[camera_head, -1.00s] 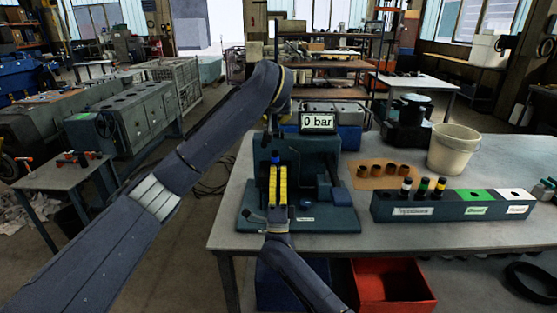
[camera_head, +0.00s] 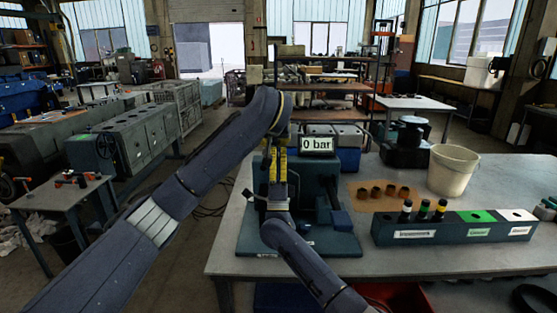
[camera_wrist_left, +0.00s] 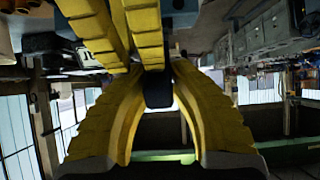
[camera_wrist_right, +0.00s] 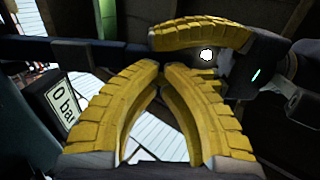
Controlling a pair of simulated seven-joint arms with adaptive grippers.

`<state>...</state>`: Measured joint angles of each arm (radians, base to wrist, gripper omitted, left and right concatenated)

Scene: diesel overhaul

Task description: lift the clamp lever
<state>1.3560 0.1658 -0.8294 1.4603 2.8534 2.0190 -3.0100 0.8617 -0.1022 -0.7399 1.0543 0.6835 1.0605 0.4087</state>
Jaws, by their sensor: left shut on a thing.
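The teal test stand (camera_head: 330,240) stands on the bench in the head view. My left arm reaches over it from the left and my right arm comes up in front. Yellow fingers (camera_head: 277,168) show between the two wrists, one gripper overlapping the other. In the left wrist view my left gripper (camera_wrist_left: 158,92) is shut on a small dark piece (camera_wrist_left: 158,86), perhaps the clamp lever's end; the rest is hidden. In the right wrist view my right gripper (camera_wrist_right: 161,70) has its fingertips together, with nothing visible between them. A left finger (camera_wrist_right: 200,36) crosses close beyond them.
The display reading 0 bar (camera_head: 318,145) stands behind the test stand. The bench front right (camera_head: 430,260) is clear.

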